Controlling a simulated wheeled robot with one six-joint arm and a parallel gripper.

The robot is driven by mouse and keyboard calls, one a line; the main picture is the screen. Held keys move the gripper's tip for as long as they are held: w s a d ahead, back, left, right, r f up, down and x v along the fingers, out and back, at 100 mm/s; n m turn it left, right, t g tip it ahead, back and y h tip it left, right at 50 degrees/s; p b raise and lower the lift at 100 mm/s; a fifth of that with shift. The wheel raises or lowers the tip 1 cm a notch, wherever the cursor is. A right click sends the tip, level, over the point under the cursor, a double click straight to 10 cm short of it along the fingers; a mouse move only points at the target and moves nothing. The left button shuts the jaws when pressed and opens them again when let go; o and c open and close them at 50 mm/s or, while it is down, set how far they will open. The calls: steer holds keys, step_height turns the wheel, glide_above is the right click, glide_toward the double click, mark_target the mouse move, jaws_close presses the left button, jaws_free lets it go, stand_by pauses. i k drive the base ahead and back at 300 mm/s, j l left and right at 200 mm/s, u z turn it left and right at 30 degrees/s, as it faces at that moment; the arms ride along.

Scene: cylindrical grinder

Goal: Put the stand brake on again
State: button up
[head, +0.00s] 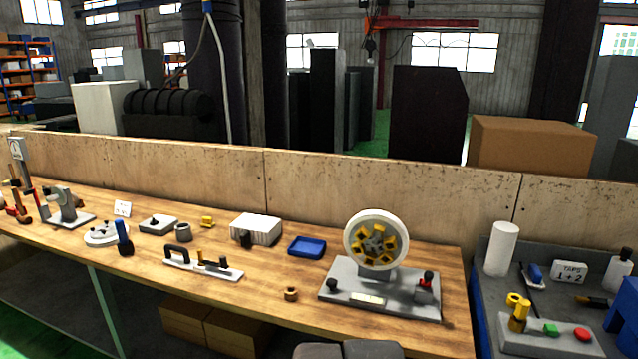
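A stand with a flat grey base (350,296) sits near the right end of the wooden bench. It carries an upright wheel (349,240) with a pale rim and yellow and dark pieces around its hub. A small block with a red and black knob (427,281) stands at the base's right end; it looks like the brake, but I cannot tell whether it is on or off. A black knob (332,285) sits at the base's left end. My gripper is not clearly seen; only dark grey rounded parts, probably my arm, show at the bottom edge.
A small brass nut (291,294), a blue tray (307,247) and a long level-like tool (203,263) lie left of the stand. A darker table (490,283) on the right holds a white cylinder (501,248) and a button box (550,338). Bare wood surrounds the nut.

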mark_target(428, 276)
steer(key=k+j, duration=0.15)
steer(key=j, duration=0.15)
steer(key=i+z, duration=0.15)
steer(key=z, duration=0.25)
steer(key=i+j+z, duration=0.15)
steer(key=z, duration=0.25)
steer(key=i+j+z, duration=0.15)
steer(key=z, duration=0.25)
